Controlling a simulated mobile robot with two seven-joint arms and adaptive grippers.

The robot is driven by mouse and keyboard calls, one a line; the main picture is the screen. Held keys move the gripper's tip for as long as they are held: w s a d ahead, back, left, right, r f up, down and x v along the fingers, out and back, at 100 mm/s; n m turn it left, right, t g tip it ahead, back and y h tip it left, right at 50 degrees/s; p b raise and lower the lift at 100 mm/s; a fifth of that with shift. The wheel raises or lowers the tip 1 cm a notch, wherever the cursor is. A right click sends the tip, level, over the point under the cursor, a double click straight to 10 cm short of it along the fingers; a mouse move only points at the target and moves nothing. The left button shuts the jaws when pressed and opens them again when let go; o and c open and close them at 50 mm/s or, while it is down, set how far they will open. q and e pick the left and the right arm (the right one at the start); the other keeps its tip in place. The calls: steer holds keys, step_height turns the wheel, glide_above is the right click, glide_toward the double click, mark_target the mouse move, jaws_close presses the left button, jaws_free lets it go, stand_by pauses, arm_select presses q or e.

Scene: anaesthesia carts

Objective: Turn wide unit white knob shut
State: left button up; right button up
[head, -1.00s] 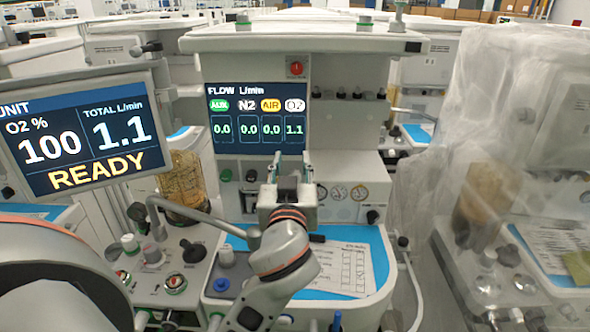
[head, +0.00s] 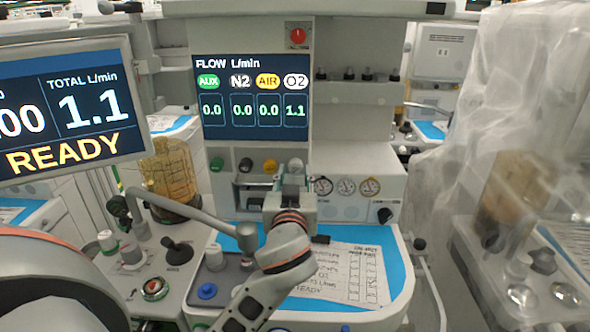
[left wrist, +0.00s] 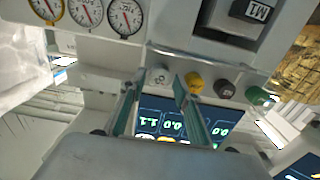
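The white knob (left wrist: 158,75) is at the end of the knob row, left of the yellow knob (left wrist: 194,86) in the left wrist view. My left gripper (left wrist: 157,88) is open there, its two fingertips on either side of the white knob. I cannot tell whether they touch it. In the head view my left gripper (head: 293,182) is at the panel below the flow display (head: 253,97) and partly hides the white knob's place. The flow display reads O2 1.1 and 0.0 for AUX, N2 and AIR. My right gripper is not in view.
The yellow knob (head: 269,166), black knob (head: 246,164) and green knob (head: 217,164) are close beside the gripper. Gauges (head: 345,187) sit to the right. A jointed grey arm (head: 190,212) crosses below left. The blue worktop (head: 395,265) holds a paper sheet (head: 345,272).

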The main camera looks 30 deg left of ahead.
arm_select(q)
steer(key=shift+w+a, duration=0.35)
steer(key=shift+w, duration=0.2)
steer(key=shift+x, duration=0.75)
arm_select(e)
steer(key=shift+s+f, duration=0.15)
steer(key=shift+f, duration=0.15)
arm_select(q)
steer(key=c, duration=0.8)
steer(key=shift+c, duration=0.2)
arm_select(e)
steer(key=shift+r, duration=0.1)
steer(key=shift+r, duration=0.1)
